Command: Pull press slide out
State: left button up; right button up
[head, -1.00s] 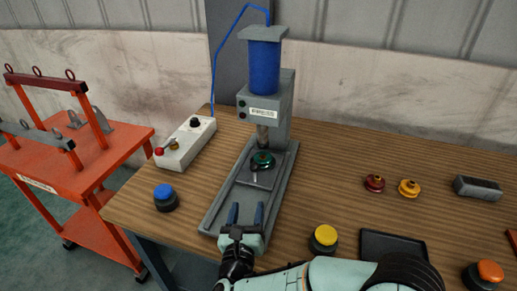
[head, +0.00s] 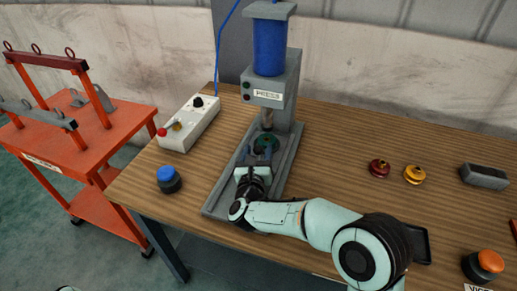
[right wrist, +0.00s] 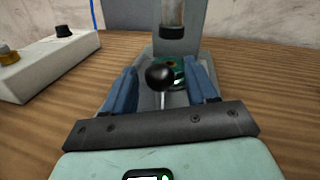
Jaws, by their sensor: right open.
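The press (head: 269,95), with a blue cylinder on a grey column, stands on the wooden table. Its slide lies on the grey rail base (head: 222,205), under the ram, and is mostly hidden by my gripper and arm. A green round part (head: 266,141) sits on the slide below the ram. In the right wrist view the slide's handle, a black ball knob (right wrist: 160,77) on a thin metal rod, stands between my fingers. My right gripper (head: 262,157) is open, with blue fingers (right wrist: 162,90) on both sides of the knob and apart from it.
A white control box (head: 190,125) with a red-knobbed lever stands left of the press. A blue button (head: 168,179) is at the front left. Red (head: 380,168) and yellow (head: 414,174) parts, a grey block (head: 484,176) and an orange button (head: 484,264) lie right. An orange cart (head: 75,140) stands left.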

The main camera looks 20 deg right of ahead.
jog(key=shift+w+d, duration=0.25)
jog(key=shift+w, duration=0.3)
